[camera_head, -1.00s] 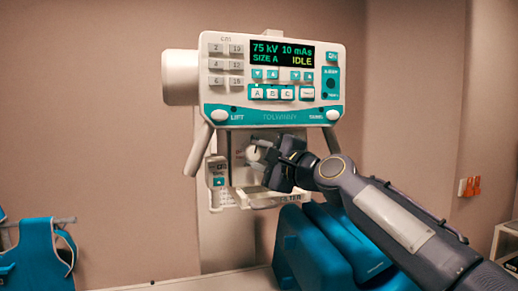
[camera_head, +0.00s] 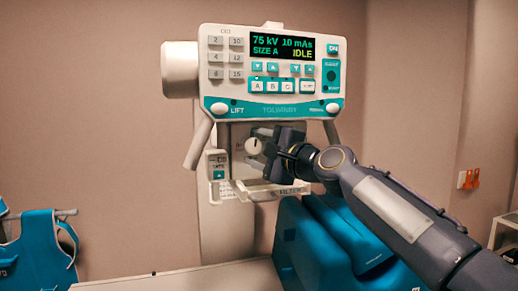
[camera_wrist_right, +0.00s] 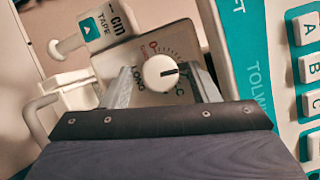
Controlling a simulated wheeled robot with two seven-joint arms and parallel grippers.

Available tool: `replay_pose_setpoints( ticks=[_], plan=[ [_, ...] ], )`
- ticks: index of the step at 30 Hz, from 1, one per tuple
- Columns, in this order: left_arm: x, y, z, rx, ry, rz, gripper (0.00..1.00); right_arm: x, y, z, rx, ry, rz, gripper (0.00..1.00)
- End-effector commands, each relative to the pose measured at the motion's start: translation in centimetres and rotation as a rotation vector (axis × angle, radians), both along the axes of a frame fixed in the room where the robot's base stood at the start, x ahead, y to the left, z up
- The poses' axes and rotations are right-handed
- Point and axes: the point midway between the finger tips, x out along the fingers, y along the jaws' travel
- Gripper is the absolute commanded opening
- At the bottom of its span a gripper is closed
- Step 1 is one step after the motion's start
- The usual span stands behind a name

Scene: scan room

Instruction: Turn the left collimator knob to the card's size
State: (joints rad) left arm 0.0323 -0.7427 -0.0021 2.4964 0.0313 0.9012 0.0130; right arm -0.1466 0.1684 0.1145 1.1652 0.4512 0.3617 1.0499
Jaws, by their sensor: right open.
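The left collimator knob (camera_head: 254,146) is a round white dial on the grey collimator face below the console. In the right wrist view the knob (camera_wrist_right: 160,73) has a dark pointer line and a printed scale around it, with the word LONG beside it. My right gripper (camera_head: 270,149) is just right of the knob in the head view. In the right wrist view my open right gripper (camera_wrist_right: 165,85) has one finger on each side of the knob, with gaps between. The second knob is hidden behind the gripper. I see no size card. My left gripper is not in view.
The console (camera_head: 270,75) reads 75 kV, 10 mAs, SIZE A, IDLE. A tape unit (camera_head: 217,166) hangs left of the collimator, and a filter tray (camera_head: 262,191) juts out below. Blue padding (camera_head: 310,240) stands under my right arm. A blue apron (camera_head: 38,250) hangs at left.

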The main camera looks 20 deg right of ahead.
Motion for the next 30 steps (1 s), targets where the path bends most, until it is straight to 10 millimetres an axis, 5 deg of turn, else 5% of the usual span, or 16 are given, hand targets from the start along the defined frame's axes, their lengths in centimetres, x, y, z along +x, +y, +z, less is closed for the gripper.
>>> replay_pose_setpoints(
  ticks=[7,20,30],
  plan=[
    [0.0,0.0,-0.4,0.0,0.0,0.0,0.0,-0.8,-0.4,-0.1,0.001,-0.002,-0.002,0.55],
    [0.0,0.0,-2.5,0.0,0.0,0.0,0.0,-6.6,-3.0,-0.5,-0.001,-0.001,-0.001,0.55],
    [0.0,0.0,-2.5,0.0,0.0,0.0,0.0,-7.1,-3.2,-0.5,0.0,0.0,0.0,0.55]
  ],
)
